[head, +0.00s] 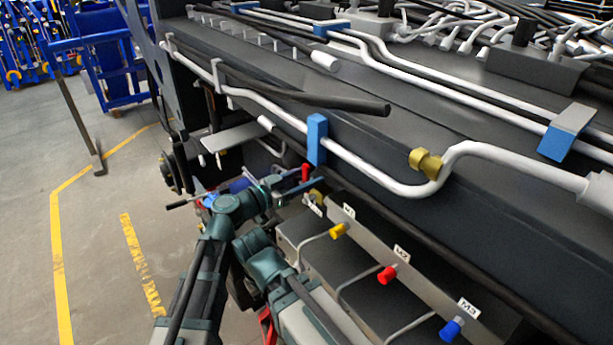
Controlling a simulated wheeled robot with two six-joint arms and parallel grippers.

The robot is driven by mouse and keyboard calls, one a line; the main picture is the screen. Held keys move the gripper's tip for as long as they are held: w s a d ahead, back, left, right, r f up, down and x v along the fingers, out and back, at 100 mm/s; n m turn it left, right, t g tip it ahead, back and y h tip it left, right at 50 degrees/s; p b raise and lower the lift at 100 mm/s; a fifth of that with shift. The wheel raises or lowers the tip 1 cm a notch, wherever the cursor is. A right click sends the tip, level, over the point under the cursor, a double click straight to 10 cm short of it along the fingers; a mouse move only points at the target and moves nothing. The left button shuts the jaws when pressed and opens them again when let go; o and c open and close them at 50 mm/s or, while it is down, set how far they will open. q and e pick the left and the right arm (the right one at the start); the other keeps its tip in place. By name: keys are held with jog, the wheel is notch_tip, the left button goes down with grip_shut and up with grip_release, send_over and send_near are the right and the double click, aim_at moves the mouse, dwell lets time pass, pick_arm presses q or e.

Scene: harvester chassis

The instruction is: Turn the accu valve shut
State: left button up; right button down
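A small red handle (305,172) stands upright below the blue pipe clamp; it is the likeliest accu valve, but no readable label confirms this. My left gripper (304,178) reaches it from the left. Its two fingers look spread, with their tips at the red handle. I cannot tell whether the handle is between the fingers or touching them. The valve body is mostly hidden by the gripper and the shadow under the chassis. My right gripper is not in view.
A blue clamp (316,139) and white pipe (375,180) run just above. Yellow (338,230), red (387,274) and blue (451,329) caps sit on the labelled lower rail. A dark rod (300,97) juts out above. Open floor (95,215) lies left.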

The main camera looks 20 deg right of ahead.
pick_arm(q)
jog(key=shift+w, duration=0.1)
jog(key=v, duration=1.4)
jog(key=shift+d, duration=0.1)
